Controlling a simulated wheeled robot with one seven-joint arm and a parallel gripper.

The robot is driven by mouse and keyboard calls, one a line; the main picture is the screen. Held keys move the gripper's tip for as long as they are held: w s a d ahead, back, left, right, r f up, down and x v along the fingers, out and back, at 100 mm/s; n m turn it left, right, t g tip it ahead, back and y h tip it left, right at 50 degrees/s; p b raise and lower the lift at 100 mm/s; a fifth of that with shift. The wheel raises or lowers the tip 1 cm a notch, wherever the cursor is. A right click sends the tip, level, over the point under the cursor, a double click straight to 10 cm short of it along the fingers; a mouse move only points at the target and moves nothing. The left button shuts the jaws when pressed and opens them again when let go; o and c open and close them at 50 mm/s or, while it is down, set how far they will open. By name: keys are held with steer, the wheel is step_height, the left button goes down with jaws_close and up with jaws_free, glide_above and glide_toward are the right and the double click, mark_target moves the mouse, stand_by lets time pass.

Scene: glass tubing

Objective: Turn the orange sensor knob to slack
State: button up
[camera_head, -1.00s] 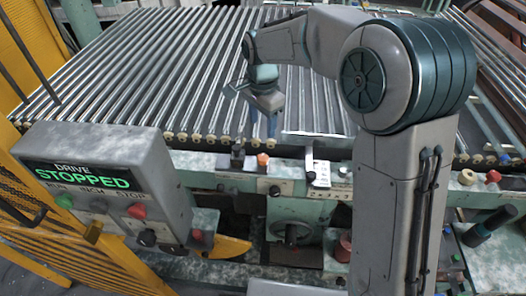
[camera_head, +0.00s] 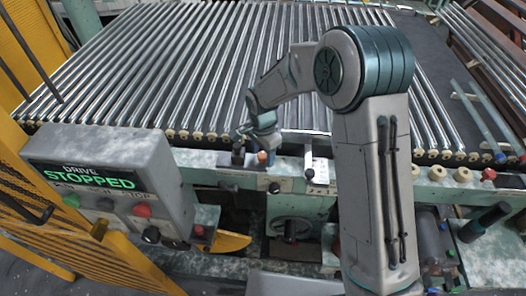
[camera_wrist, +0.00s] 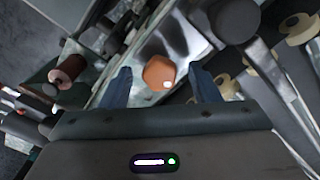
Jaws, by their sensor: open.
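The orange sensor knob (camera_head: 262,157) sits on the green rail at the front of the roller bed. In the wrist view the orange knob (camera_wrist: 159,73) lies between my two blue fingertips, with a gap on each side. My gripper (camera_wrist: 163,88) is open and apart from the knob sideways. In the head view my gripper (camera_head: 262,143) is just above the knob, and its fingers partly hide it. I cannot tell the knob's current setting; its scale is too small to read.
A dark block (camera_head: 238,155) stands just left of the knob, and a white labelled plate (camera_head: 317,172) to its right. The grey control box (camera_head: 105,180) reads "DRIVE STOPPED". Metal rollers (camera_head: 215,70) fill the space behind. A yellow guard (camera_head: 60,235) is at the left.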

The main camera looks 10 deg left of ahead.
steer(key=c, duration=1)
